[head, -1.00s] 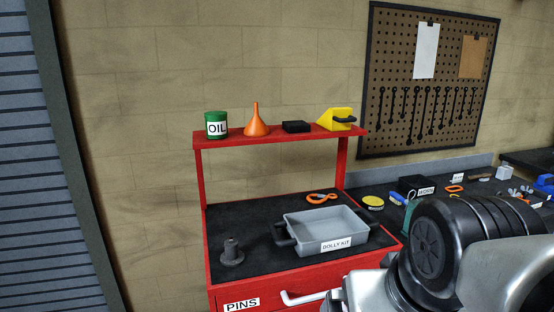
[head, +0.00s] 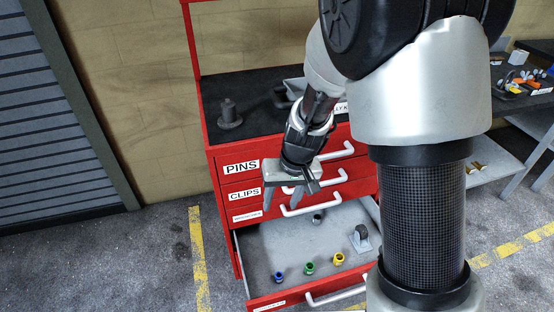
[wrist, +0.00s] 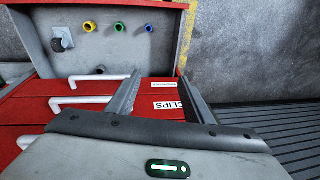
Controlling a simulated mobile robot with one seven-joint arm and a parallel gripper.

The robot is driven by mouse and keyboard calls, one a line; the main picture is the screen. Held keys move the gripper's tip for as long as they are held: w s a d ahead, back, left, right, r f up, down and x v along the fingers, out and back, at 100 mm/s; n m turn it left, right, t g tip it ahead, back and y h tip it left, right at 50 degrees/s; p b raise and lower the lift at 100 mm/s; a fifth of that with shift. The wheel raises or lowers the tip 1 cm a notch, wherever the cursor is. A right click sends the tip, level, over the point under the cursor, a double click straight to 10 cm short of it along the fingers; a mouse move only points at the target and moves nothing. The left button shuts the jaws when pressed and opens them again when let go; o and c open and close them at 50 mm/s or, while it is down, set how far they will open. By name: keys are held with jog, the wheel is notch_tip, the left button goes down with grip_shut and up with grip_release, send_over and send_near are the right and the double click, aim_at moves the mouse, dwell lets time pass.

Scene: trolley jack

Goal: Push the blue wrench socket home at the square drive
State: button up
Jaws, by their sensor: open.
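The blue wrench socket (head: 279,277) stands in the open bottom drawer (head: 290,243), near its front left. It also shows in the wrist view (wrist: 149,28). A green socket (head: 309,268) and a yellow socket (head: 339,258) stand in a row to its right. A pale plate with a dark upright part (head: 361,240) sits at the drawer's right; I cannot tell whether it is the square drive. My gripper (head: 284,204) is open and empty, fingers down, in front of the upper drawers. It is above and apart from the sockets.
A dark grey ring-like piece (head: 317,218) lies toward the drawer's back. White handles (head: 298,209) stick out from the closed drawers close to my gripper. A dark flanged post (head: 229,114) stands on the cabinet top. The drawer's middle floor is clear.

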jog(key=n+g+h+b, duration=0.1)
jog(key=h+b, duration=0.1)
jog(key=b, duration=0.5)
send_over(279, 274)
jog(key=f, duration=3.5)
jog(key=shift+s+f, duration=0.2)
jog(key=shift+f, duration=0.05)
jog(key=shift+w+f+b, duration=0.15)
jog(key=shift+f+b, duration=0.95)
jog(key=shift+f, duration=2)
grip_shut()
